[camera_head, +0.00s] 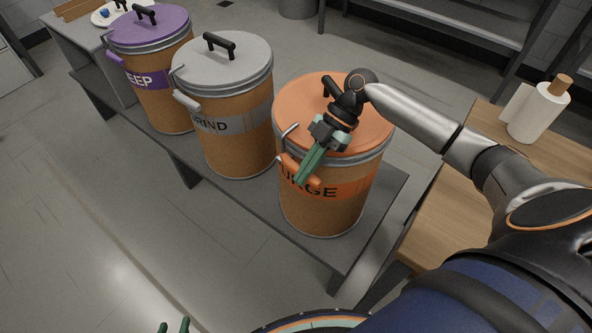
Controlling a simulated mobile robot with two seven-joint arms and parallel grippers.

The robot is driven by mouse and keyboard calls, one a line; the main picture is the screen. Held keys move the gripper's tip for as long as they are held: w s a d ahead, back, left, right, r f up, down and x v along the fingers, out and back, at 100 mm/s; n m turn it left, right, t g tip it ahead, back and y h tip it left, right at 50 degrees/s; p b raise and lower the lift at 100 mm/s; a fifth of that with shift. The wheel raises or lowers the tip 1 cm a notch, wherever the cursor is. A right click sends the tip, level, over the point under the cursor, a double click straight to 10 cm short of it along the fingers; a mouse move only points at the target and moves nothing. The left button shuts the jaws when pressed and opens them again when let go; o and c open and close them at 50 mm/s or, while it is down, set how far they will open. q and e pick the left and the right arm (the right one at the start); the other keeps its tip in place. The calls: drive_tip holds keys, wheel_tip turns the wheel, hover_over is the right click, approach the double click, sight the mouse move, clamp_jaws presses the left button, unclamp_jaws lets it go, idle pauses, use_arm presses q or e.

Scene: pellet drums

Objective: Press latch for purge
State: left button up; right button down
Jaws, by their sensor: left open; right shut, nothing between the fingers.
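The drum with the orange lid (350,205) stands at the right end of the dark bench, its lid on. An orange latch handle (288,167) with a silver wire loop sits on the drum's upper left front. My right gripper (301,180) reaches over the lid, points down and left, and is shut and empty. Its green fingers overlap the latch and label; I cannot tell whether they touch the latch. My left gripper (174,326) is open at the bottom edge, well away from the drums, with only its green fingertips showing.
A grey-lidded drum (240,150) and a purple-lidded drum (165,105) stand to the left on the same bench (240,203), each with a latch. A wooden table (430,235) with a paper roll (536,112) is at right. Floor in front is clear.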

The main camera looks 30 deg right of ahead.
use_arm(q)
drive_tip(key=shift+s+a+f, duration=0.1)
drive_tip(key=shift+s+a, duration=0.1)
use_arm(e)
drive_tip(key=shift+w+d, duration=0.1)
drive_tip(key=shift+d, duration=0.45)
